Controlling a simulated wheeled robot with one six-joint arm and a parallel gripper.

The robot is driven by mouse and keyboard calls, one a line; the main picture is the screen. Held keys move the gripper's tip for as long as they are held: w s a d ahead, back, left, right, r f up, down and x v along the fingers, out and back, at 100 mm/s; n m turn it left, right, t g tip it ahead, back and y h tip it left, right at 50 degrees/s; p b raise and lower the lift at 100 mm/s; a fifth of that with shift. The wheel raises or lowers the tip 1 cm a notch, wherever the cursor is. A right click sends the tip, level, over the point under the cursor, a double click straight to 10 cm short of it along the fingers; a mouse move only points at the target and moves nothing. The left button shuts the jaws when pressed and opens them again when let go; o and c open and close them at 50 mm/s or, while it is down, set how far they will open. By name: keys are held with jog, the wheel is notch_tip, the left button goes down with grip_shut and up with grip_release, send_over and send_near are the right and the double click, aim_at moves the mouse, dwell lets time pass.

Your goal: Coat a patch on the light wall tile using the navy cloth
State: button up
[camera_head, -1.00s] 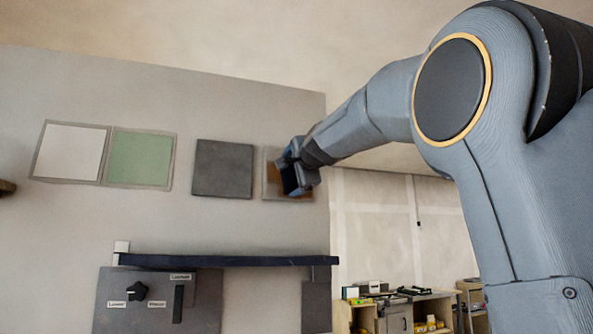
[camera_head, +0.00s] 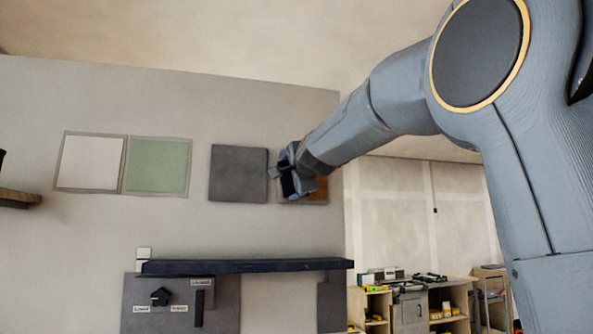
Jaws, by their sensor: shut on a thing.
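The light tile (camera_head: 91,163) is off-white and hangs flat in a grey frame at the left of the wall. My gripper (camera_head: 284,176) is far to its right, in front of the left part of a brown tile (camera_head: 317,190). It is shut on a small dark thing (camera_head: 287,185), which looks like the navy cloth. The fingers partly hide the cloth, and I cannot tell whether it touches the wall. No coated patch shows on the light tile.
A green tile (camera_head: 157,165) adjoins the light one, and a dark grey tile (camera_head: 238,174) hangs between green and brown. Below, a long dark ledge (camera_head: 250,266) juts out over a grey panel with a knob (camera_head: 159,297). A workbench (camera_head: 410,303) stands at right.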

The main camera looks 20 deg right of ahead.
jog(key=shift+a+p, duration=0.85)
jog(key=shift+p, duration=0.4)
jog(key=d+r+b, duration=0.1)
jog(key=d+b, duration=0.1)
jog(key=d+r+b, duration=0.1)
jog(key=shift+d+r+b, duration=0.15)
jog(key=shift+d+b, duration=0.2)
jog(key=shift+d, duration=0.05)
jog(key=shift+d+b, duration=1.8)
jog(key=shift+b, duration=0.35)
